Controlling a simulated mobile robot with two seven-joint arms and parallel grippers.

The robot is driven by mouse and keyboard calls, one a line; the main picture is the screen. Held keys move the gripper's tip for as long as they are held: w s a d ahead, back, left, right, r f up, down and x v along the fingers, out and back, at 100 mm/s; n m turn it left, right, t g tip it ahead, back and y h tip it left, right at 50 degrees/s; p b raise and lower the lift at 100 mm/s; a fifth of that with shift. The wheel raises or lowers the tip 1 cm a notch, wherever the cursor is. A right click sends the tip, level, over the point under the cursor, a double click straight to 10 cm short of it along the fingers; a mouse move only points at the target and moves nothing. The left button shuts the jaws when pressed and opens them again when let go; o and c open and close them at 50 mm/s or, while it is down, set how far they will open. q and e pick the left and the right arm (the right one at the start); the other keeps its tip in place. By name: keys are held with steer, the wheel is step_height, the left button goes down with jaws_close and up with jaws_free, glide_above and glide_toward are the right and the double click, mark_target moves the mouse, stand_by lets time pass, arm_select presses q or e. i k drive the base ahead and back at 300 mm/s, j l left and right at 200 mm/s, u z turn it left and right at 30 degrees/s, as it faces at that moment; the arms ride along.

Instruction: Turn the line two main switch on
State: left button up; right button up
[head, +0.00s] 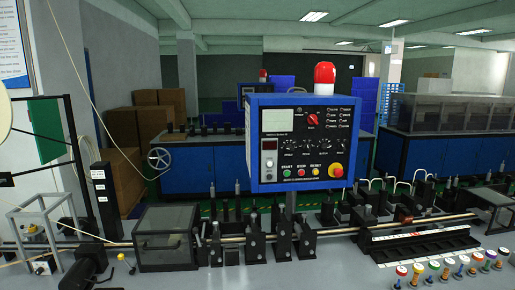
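A blue control box (255,150) stands upright on a post in the middle of the head view. Below are a row of black dials (322,147), green, red and yellow buttons, and a red emergency knob on yellow (336,170). A red beacon (325,75) sits on top. A second, similar box (243,91) stands farther back, partly hidden by the front one. I cannot read which box is line two. Neither of my grippers is in view.
A bench (330,272) with a long line of black rollers and guides runs below the box. A clear-covered unit (165,238) stands left of it. Several coloured spools (418,268) stand at front right. A handwheel (159,158) is behind.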

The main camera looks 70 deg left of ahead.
mark_target(312, 118)
steer(key=u, duration=2.4)
steer(key=l, duration=0.1)
